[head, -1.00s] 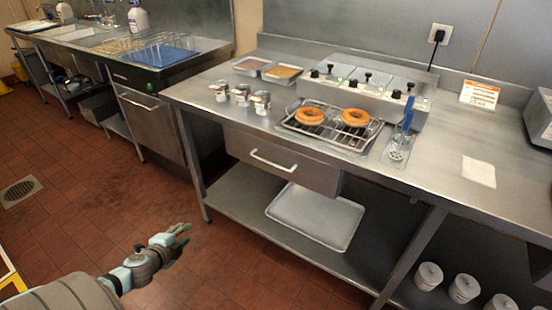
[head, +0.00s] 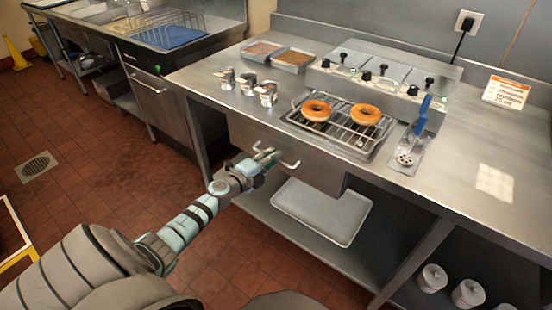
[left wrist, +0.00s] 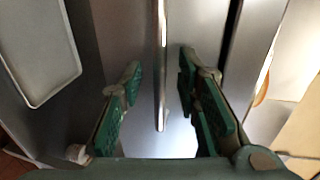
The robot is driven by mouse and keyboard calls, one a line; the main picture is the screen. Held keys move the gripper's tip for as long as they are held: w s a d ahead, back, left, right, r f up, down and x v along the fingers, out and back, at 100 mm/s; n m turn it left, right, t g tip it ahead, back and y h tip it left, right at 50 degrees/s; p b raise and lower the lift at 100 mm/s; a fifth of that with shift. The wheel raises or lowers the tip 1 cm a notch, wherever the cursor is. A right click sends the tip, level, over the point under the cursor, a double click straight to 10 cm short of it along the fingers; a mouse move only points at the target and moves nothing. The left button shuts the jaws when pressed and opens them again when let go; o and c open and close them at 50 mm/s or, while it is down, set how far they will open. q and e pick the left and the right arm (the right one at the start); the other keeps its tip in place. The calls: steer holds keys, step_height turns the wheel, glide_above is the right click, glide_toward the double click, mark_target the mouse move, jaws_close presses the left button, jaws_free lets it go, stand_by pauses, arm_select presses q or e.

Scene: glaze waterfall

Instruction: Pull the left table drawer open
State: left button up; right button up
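The left table drawer (head: 312,168) is a steel box under the front edge of the steel table (head: 205,92). Its front looks about flush with the table, with no open gap visible. Its pale bar handle (head: 290,163) is partly hidden by my left gripper (head: 264,157), which is at the handle's left part. In the left wrist view the handle (left wrist: 161,65) runs upright between the two green-padded fingers of my left gripper (left wrist: 160,92). The fingers are open, with a gap on both sides of the bar. My right gripper is not in view.
A grey tray (head: 322,210) lies on the lower shelf beneath the drawer. A wire rack (head: 335,138) with two donuts, metal cups (head: 247,85) and a fryer unit (head: 385,80) stand on the tabletop. The floor in front is clear.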

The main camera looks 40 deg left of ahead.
arm_select(q)
steer(key=shift+w+a+f, duration=0.1)
steer(key=shift+w+f, duration=0.05)
steer(key=shift+w, duration=0.45)
jaws_close()
